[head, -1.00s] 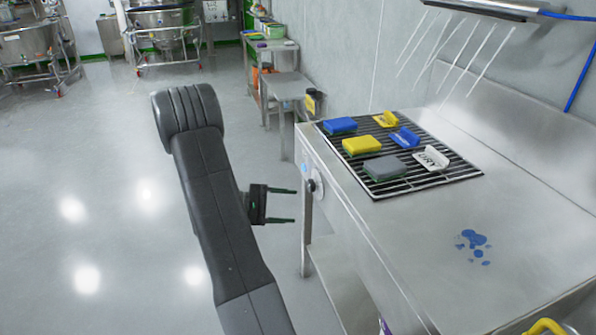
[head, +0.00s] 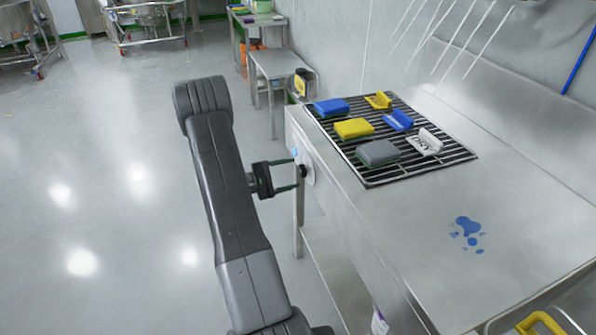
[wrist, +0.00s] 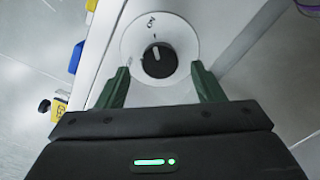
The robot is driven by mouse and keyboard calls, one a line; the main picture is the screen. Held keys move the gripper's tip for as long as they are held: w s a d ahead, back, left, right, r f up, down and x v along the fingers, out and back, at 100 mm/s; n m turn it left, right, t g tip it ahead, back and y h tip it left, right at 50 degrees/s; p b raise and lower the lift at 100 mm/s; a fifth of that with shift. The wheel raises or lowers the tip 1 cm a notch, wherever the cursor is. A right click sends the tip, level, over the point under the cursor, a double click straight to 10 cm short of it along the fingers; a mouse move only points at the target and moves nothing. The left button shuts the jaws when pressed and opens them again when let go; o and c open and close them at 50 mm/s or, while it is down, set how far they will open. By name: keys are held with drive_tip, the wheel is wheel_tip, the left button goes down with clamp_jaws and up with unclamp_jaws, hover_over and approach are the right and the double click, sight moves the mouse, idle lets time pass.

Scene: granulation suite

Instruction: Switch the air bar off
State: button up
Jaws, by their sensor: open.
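A dark round knob (wrist: 159,61) sits on a white dial plate (wrist: 187,38) on the bench's end face. A light pointer mark on the knob points roughly up in the wrist view, towards small lettering that I cannot read surely. In the wrist view the fingertips (wrist: 159,68) lie either side of the knob; contact is not clear. White air streaks (head: 432,36) slant down above the bench; the bar itself is out of view.
A steel bench (head: 400,222) carries a black wire rack (head: 375,183) with blue, yellow and grey sponges and small blocks, one marked DRY. Blue spots (head: 467,228) lie on the bench top. Open floor (head: 110,240) is at the left.

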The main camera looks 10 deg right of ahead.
sight(299, 171)
drive_tip(key=shift+w+d, duration=0.2)
drive_tip(key=shift+d, duration=0.6)
drive_tip(key=shift+w+d, duration=0.15)
drive_tip(key=shift+d, duration=0.65)
drive_tip(key=c, duration=1)
drive_tip(key=shift+o, duration=0.2)
